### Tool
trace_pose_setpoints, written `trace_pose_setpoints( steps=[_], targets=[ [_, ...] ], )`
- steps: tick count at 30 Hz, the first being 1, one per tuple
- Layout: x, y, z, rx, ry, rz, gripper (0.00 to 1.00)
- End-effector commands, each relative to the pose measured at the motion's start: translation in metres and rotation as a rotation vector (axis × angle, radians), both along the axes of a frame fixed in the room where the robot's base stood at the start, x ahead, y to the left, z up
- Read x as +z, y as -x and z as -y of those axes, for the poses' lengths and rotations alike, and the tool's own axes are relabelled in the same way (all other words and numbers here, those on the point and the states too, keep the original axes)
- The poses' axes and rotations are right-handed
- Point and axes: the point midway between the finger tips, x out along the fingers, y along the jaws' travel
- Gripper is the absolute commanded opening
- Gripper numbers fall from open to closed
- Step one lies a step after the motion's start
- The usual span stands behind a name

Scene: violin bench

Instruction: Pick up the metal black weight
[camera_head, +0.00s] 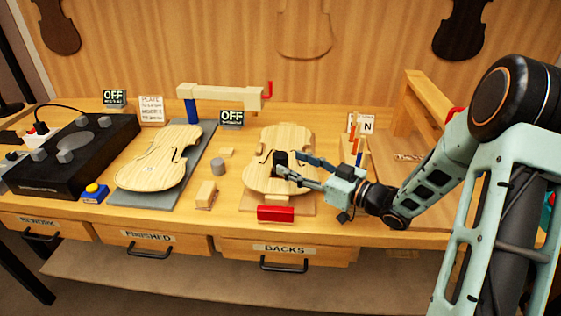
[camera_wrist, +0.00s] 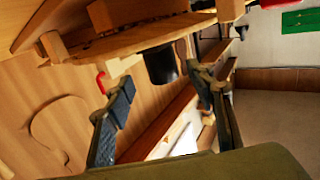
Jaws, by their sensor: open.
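The black weight (camera_head: 280,157) stands on the pale violin plate (camera_head: 262,183) at the middle right of the bench. It is a short dark cylinder, partly hidden by my gripper in the head view. My gripper (camera_head: 288,165) reaches in from the right, low over the plate, with its fingers spread. In the wrist view, the weight (camera_wrist: 162,64) shows between and just beyond the fingertips of my open gripper (camera_wrist: 160,78). I cannot tell whether a finger touches it.
A grey cylinder (camera_head: 218,167), a wooden block (camera_head: 206,194) and a red block (camera_head: 276,214) are near the plate. A second violin plate (camera_head: 158,160) lies left. A wooden arm (camera_head: 225,93) stands behind. A holder with upright tools (camera_head: 357,148) is close right of my gripper.

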Motion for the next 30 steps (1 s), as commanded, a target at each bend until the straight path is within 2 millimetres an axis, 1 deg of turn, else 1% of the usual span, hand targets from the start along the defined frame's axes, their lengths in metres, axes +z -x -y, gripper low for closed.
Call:
trace_pose_setpoints(
  steps=[6,9,12,17,30],
  targets=[
    [0.003,-0.014,-0.028,0.005,-0.001,0.000,0.50],
    [0.002,-0.022,-0.038,0.003,0.000,0.001,0.50],
    [0.002,-0.025,-0.042,0.001,0.000,0.000,0.50],
    [0.002,-0.025,-0.041,0.001,0.001,0.001,0.50],
    [0.002,-0.025,-0.041,0.001,0.001,0.001,0.02]
  ],
)
